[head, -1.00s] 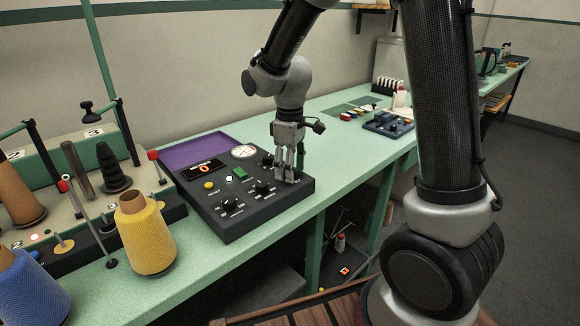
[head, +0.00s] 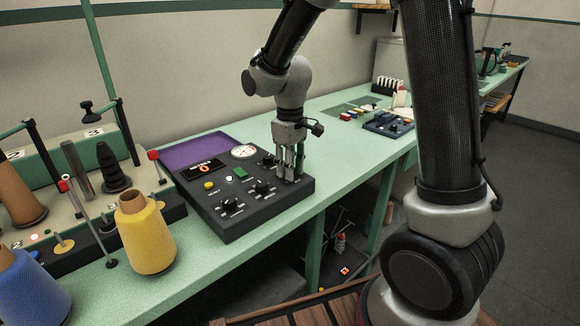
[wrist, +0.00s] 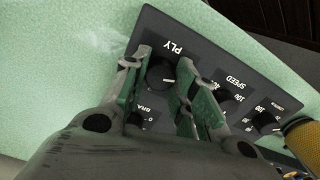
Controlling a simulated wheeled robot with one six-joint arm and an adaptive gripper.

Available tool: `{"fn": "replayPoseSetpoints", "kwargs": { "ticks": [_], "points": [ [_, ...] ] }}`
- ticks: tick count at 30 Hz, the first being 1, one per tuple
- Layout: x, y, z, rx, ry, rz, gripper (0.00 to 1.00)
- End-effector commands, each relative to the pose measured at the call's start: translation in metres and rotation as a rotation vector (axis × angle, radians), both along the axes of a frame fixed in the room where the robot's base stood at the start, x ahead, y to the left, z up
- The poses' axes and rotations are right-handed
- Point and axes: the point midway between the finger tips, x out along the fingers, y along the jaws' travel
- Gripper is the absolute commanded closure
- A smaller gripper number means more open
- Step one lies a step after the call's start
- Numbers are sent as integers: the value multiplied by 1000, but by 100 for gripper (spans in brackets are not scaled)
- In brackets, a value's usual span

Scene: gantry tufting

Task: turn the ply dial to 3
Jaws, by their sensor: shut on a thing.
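The ply dial (wrist: 160,74) is a round black knob beside the white word PLY on the dark control panel (wrist: 207,55). In the wrist view my gripper (wrist: 166,63) has one finger on each side of the knob and is shut on it. In the head view my gripper (head: 290,172) points down at the right end of the panel (head: 240,224), and its fingers mostly hide the ply dial. The dial's numbers and pointer cannot be read.
Beside it on the panel are a speed knob (head: 262,188), another knob (head: 229,204), a yellow button (head: 209,185), a green switch (head: 240,174), a round gauge (head: 244,152) and a lit display (head: 203,169). A yellow yarn cone (head: 147,240) stands left.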

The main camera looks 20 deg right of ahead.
Motion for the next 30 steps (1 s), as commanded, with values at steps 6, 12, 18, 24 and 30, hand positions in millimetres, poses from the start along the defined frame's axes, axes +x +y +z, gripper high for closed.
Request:
{"fn": "replayPoseSetpoints", "kwargs": {
  "ticks": [6, 12, 18, 24, 30],
  "points": [
    [0, 0, 0, 0, 0, -199, 96],
    [0, 0, 0, 0, -1, -390, 96],
    [0, 0, 0, 0, -1, -580, 96],
    [0, 0, 0, 0, -1, -770, 96],
    [0, 0, 0, 0, -1, -960, 96]
  ]
}}
